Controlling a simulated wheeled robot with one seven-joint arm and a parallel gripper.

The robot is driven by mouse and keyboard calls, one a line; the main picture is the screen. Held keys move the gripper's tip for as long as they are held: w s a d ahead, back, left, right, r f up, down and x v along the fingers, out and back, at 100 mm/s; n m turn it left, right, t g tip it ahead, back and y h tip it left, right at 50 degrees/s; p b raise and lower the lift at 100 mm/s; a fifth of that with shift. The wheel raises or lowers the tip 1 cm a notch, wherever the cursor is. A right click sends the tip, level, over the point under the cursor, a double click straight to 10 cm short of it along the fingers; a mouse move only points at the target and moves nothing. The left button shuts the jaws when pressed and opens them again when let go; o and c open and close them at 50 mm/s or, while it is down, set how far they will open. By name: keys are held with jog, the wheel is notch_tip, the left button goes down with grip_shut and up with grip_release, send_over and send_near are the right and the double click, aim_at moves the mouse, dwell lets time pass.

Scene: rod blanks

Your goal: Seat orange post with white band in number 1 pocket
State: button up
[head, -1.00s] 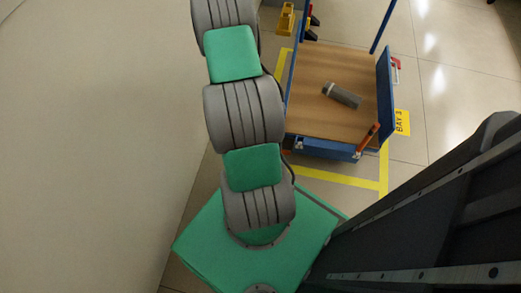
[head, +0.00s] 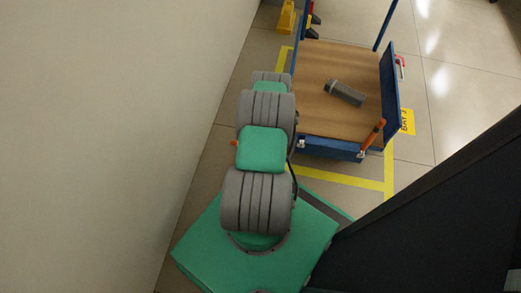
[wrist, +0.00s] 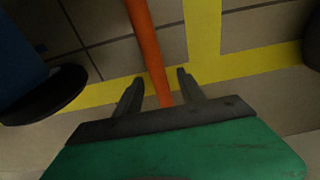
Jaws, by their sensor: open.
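In the wrist view an orange post (wrist: 150,45) runs from the top edge down between the two fingers of my gripper (wrist: 159,78). The fingers are apart, with a gap on each side of the post. No white band shows on the visible part. In the head view my arm hides the gripper; a small orange tip (head: 234,142) sticks out left of the arm, and I cannot tell if it is the same post. Another orange piece (head: 374,132) leans at the cart's front right corner. No number 1 pocket can be made out.
A blue cart with a wooden deck (head: 320,75) stands right of my arm, with a grey cylinder (head: 346,93) lying on it. A dark wheel (wrist: 45,98) is at left in the wrist view. Yellow tape (head: 345,179) marks the floor. A pale wall (head: 100,130) fills the left.

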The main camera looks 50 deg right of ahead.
jog(key=shift+r, duration=0.1)
jog(key=shift+c, duration=0.4)
grip_shut()
